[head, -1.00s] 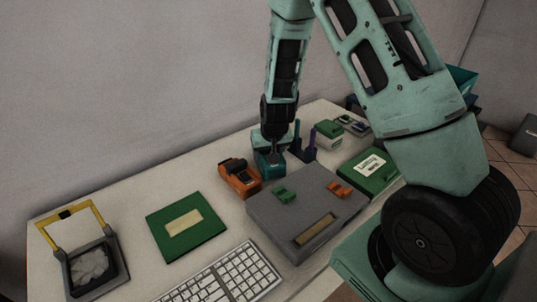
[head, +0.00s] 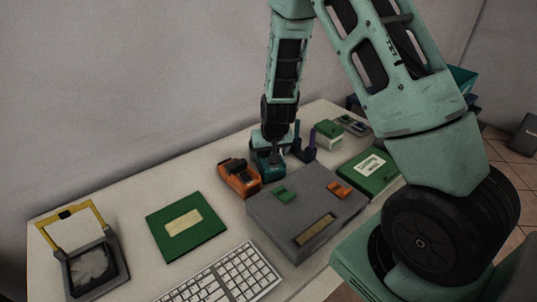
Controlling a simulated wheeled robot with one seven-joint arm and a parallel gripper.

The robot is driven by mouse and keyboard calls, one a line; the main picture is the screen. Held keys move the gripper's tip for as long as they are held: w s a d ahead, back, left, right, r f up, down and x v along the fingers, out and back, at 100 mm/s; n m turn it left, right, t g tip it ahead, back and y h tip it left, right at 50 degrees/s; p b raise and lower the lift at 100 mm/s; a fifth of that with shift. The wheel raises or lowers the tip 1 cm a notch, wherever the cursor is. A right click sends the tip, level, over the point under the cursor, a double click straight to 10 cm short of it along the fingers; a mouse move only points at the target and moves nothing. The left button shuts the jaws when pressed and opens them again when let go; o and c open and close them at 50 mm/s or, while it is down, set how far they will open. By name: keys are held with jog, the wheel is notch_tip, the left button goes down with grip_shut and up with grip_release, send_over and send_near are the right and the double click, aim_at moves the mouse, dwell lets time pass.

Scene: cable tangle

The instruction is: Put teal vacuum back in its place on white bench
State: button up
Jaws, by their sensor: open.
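The teal vacuum (head: 266,167) is a small teal block-like tool on the white bench (head: 130,191), behind the grey box and just right of an orange tool. My gripper (head: 274,153) is pointed down at the top of the teal vacuum. It is open, with its fingers at or very near the vacuum. My wrist hides much of the vacuum's top, so I cannot tell whether they touch.
The orange tool (head: 239,178) stands close on the left. A holder with dark purple uprights (head: 309,147) is close on the right. The grey box (head: 306,211) is in front. A green board (head: 186,226), keyboard (head: 224,278) and fume extractor (head: 92,266) lie left.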

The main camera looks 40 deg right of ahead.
jog(key=p+v, duration=0.1)
jog(key=v, duration=0.9)
jog(key=shift+r, duration=0.25)
jog(key=s+a+r+n+g+y, duration=0.1)
jog(key=s+a+r+n+y, duration=0.3)
jog(key=a, duration=0.6)
jog(key=s+a+r+n+g+h, duration=0.1)
jog(key=s+a+r+n, duration=0.1)
jog(key=s+a, duration=0.6)
jog(key=s+a+r+n+g, duration=0.1)
jog(key=s+a+n, duration=0.2)
jog(key=s, duration=0.4)
jog(key=s+a+r+n+g, duration=0.1)
jog(key=s+a+r+n, duration=0.1)
jog(key=s, duration=0.5)
jog(key=shift+a+n+h, duration=0.4)
jog(key=shift+a+n, duration=0.1)
jog(key=shift+a, duration=0.3)
jog(key=shift+s, duration=0.1)
